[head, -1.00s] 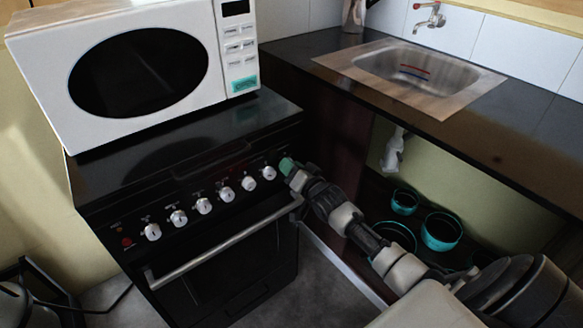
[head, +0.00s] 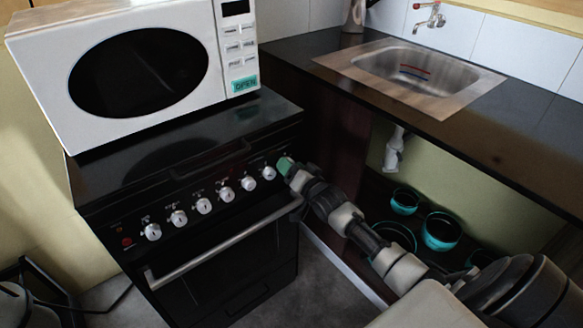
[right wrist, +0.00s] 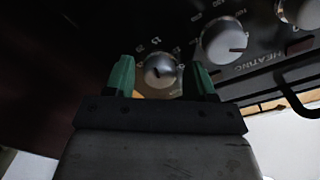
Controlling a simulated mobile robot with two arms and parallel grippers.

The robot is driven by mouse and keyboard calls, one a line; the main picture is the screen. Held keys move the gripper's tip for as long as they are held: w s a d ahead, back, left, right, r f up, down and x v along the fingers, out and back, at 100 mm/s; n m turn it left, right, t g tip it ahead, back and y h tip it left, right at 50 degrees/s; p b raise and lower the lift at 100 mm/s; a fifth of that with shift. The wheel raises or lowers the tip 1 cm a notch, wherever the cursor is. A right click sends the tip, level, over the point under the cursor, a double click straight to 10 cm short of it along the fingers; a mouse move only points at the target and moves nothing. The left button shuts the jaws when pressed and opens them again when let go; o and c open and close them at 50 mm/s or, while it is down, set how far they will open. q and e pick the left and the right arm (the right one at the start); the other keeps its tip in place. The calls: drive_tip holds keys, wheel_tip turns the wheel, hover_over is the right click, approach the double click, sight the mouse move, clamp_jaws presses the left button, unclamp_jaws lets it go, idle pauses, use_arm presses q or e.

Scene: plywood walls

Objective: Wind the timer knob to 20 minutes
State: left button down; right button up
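The timer knob (right wrist: 159,72) is round and silver, with a small dark mark on its face and white scale numbers around it. In the right wrist view it sits between the two green fingertips of my right gripper (right wrist: 161,78). The fingers are apart, one on each side of the knob, with little space; contact is not clear. In the head view, my right gripper (head: 285,165) is at the right end of the black stove's panel (head: 215,197) and hides this knob. The dial reading is too small to tell. My left gripper is not in view.
Several other silver knobs (head: 204,205) line the panel to the left. The oven handle (head: 225,242) runs below them. A white microwave (head: 228,62) stands on the stove.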

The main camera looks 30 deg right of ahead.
drive_tip(key=shift+s, duration=0.1)
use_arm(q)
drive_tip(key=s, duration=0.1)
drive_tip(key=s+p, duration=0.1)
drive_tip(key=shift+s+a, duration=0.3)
use_arm(e)
drive_tip(key=s, duration=1)
drive_tip(key=shift+s+d, duration=0.15)
drive_tip(key=shift+s, duration=0.15)
